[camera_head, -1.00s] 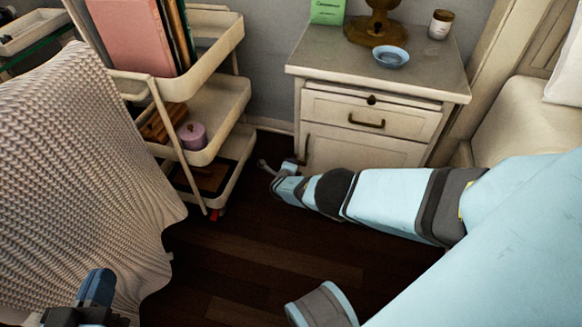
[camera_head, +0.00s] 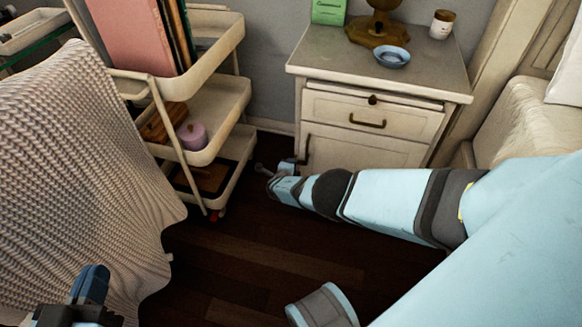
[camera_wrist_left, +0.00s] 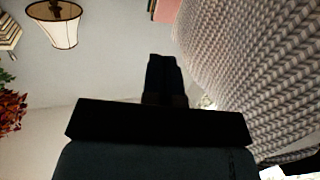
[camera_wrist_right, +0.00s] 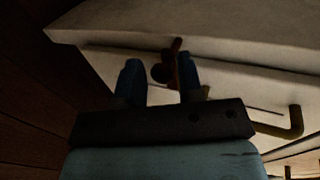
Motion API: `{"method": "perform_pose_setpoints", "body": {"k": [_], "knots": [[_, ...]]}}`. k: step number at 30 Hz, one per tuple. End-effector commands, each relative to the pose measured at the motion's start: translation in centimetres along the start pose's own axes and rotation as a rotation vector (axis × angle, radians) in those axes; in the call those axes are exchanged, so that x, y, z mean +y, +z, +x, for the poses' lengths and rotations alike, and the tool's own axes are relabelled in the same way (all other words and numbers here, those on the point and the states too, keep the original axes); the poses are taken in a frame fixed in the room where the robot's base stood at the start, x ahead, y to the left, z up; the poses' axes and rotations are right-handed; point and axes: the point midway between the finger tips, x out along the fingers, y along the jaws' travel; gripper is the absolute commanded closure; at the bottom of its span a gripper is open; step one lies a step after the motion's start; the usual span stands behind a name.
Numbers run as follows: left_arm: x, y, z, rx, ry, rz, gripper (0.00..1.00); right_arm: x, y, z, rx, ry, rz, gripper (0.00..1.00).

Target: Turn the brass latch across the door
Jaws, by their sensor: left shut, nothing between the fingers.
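The white nightstand (camera_head: 428,62) has a door (camera_head: 365,153) below its drawer. In the right wrist view, a brown latch (camera_wrist_right: 161,73) with a round knob and a short bar sits on a pale panel. My right gripper (camera_wrist_right: 160,78) is open, its two blue fingers apart. The latch shows between the fingertips, its bar close to the right-hand finger; I cannot tell whether they touch. In the head view my right gripper (camera_head: 277,168) is low at the nightstand's left front edge, and the latch cannot be made out there. My left gripper (camera_head: 94,276) is shut and empty; its closed fingers also show in the left wrist view (camera_wrist_left: 165,75).
A white shelf cart (camera_head: 228,98) stands just left of my right gripper. A knitted blanket (camera_head: 75,180) hangs at the left. A blue bowl (camera_head: 391,57) and a jar (camera_head: 441,24) stand on the nightstand. The dark floor (camera_head: 240,260) between is clear.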

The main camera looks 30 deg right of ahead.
Motion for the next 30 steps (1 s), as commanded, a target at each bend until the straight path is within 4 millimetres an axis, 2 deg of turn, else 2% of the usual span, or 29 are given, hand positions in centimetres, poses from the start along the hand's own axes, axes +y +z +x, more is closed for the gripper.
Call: {"method": "perform_pose_setpoints", "body": {"k": [11, 16, 19, 21, 27, 30], "knots": [[0.0, -0.3, 0.0, -0.001, 0.000, -0.003, 1.00, -0.2, 0.0, -0.2, 0.000, -0.001, 0.000, 0.54], [0.4, -1.4, -0.3, -0.020, 0.005, -0.051, 1.00, -0.6, 0.0, -1.9, -0.001, 0.000, -0.001, 0.54], [1.5, -1.2, -0.9, -0.059, -0.008, -0.155, 1.00, -0.8, 0.0, -3.7, -0.001, 0.000, -0.002, 0.54], [1.4, -3.4, -0.9, 0.017, -0.018, -0.142, 1.00, -0.8, 0.1, -5.1, -0.002, 0.001, -0.001, 0.54], [1.4, -8.4, -1.5, 0.183, -0.043, -0.128, 1.00, -0.8, 0.0, -9.1, -0.002, 0.001, -0.001, 0.54], [1.2, -9.5, -1.8, 0.209, -0.061, -0.118, 1.00, -0.7, 0.0, -11.0, -0.001, 0.001, -0.001, 0.54]]}}
